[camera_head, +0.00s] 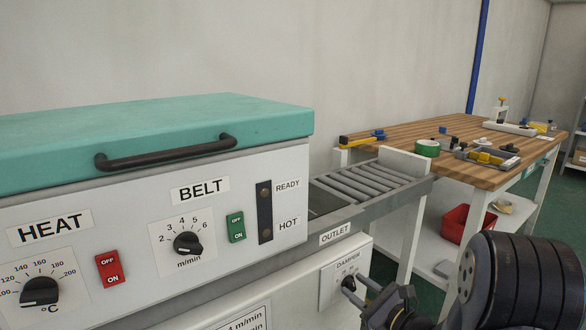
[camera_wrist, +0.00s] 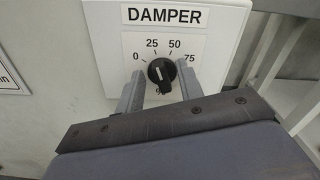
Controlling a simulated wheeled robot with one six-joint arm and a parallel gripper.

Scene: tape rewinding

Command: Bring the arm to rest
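My gripper (camera_wrist: 160,84) is open in front of the DAMPER dial plate (camera_wrist: 218,30). Its two grey fingers stand on either side of the black damper knob (camera_wrist: 161,72), with a visible gap on each side. The knob's white mark points up and slightly left, near 25. In the head view my gripper (camera_head: 359,288) reaches in from the lower right, close to the damper panel (camera_head: 340,276). My dark arm covers the lower right corner.
The heating machine (camera_head: 100,230) with a teal lid (camera_head: 150,135) fills the left. A roller outlet (camera_head: 365,182) leads to a wooden workbench (camera_head: 460,150) with a green tape roll (camera_head: 428,148) and tools. A red bin (camera_head: 463,222) sits under the bench.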

